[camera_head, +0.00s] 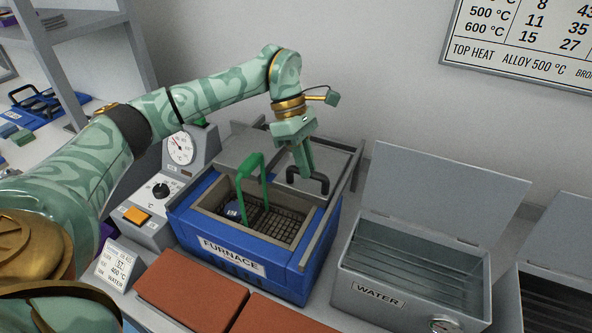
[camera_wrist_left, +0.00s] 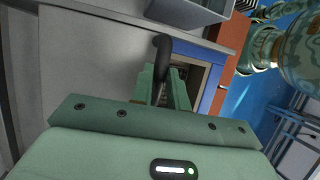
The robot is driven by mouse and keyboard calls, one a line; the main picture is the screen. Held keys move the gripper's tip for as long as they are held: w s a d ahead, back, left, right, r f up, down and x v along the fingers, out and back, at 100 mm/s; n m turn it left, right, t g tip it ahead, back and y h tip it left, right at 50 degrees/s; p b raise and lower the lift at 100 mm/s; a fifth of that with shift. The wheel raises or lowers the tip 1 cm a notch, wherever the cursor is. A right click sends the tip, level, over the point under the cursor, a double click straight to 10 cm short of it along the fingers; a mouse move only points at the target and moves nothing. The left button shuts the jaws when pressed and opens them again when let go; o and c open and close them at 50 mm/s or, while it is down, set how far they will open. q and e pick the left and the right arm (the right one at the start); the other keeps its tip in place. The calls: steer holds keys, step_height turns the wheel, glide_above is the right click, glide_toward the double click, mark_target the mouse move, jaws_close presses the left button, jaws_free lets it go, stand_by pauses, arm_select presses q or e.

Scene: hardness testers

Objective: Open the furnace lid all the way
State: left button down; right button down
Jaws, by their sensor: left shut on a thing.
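The blue furnace (camera_head: 243,262) stands on the bench with its top opening uncovered. Its grey lid (camera_head: 240,152) lies flat behind the opening, at the rear of the rails. A basket with a green handle (camera_head: 246,163) sits inside the furnace, its handle rising above the rim. My left gripper (camera_head: 307,176) is shut on the black lid handle (camera_head: 322,184), reaching down from above. In the left wrist view the handle (camera_wrist_left: 162,48) shows between the two fingers (camera_wrist_left: 163,85), with the grey lid (camera_wrist_left: 90,75) beside it. My right gripper is not in view.
A grey water tank (camera_head: 370,296) with its lid raised stands right of the furnace. A control box with dial and orange button (camera_head: 137,215) stands to the left. Reddish blocks (camera_head: 190,288) lie in front. A wall is close behind.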

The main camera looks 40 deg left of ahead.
arm_select(q)
steer(key=shift+w+a, duration=0.25)
steer(key=shift+w, duration=0.9)
steer(key=shift+w+a, duration=0.15)
steer(key=shift+w, duration=0.25)
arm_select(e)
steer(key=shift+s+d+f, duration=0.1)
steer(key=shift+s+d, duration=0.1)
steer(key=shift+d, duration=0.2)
arm_select(q)
steer(key=c, duration=1.4)
jaws_free()
steer(key=shift+o, duration=0.2)
